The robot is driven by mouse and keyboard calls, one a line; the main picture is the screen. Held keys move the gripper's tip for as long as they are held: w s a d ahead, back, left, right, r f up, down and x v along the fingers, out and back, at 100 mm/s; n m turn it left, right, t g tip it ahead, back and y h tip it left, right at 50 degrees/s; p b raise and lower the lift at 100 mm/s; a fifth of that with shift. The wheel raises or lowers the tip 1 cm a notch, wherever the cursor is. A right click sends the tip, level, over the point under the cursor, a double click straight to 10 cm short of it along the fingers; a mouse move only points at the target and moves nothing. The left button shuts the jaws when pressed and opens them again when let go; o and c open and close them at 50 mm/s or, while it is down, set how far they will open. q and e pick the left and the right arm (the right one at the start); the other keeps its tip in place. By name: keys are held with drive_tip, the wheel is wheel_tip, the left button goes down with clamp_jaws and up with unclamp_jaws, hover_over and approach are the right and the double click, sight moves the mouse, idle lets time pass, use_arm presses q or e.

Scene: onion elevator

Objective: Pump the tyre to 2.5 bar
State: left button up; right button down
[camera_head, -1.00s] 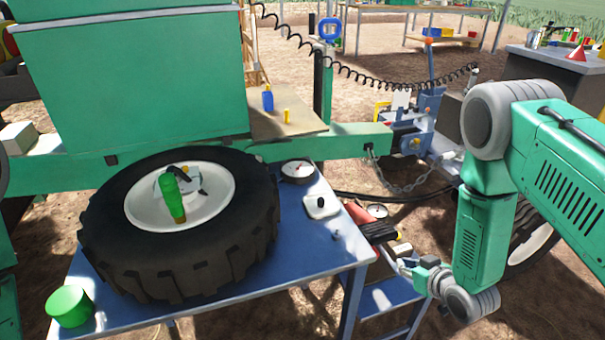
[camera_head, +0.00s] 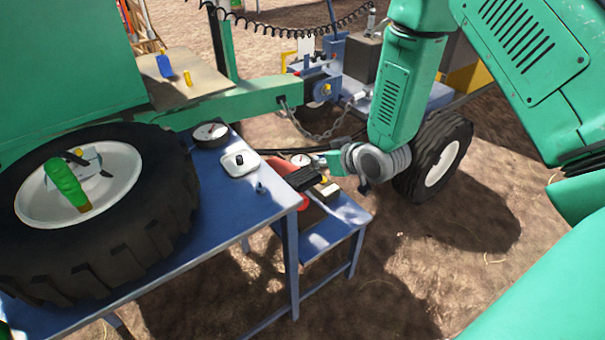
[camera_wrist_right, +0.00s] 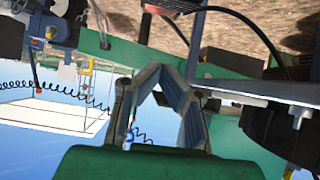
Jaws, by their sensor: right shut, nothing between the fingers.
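The tyre (camera_head: 165,215) lies flat on the blue table, its white rim (camera_head: 120,190) facing up. A green-handled item (camera_head: 66,180) lies over the hub. A round dial (camera_head: 210,132) stands on the table behind the tyre. A red unit with a black top (camera_head: 303,178), possibly the pump, sits on a lower blue stand, with a small gauge (camera_head: 300,160) beside it. My right gripper (camera_head: 320,162) is at that unit and gauge; contact cannot be told. In the right wrist view its fingers (camera_wrist_right: 158,70) meet at the tips with nothing between them. My left gripper is out of view.
A white plate with a black knob (camera_head: 240,163) lies on the blue table (camera_head: 225,215). A green beam (camera_head: 250,98), a chain (camera_head: 300,127) and a black coiled hose (camera_head: 290,31) are behind. A wheel (camera_head: 435,160) stands behind my right wrist. Bare ground lies at front right.

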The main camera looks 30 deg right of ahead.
drive_tip(key=b, duration=0.4)
hover_over(303, 177)
drive_tip(key=f, duration=0.5)
drive_tip(key=shift+w+a+f, duration=0.1)
drive_tip(key=shift+w+f, duration=0.25)
drive_tip(key=shift+w, duration=0.05)
drive_tip(key=shift+s+f+b, duration=0.2)
drive_tip(key=shift+f+b, duration=0.25)
drive_tip(key=shift+f, duration=0.75)
drive_tip(key=shift+s+f, duration=0.25)
drive_tip(key=shift+f, duration=0.45)
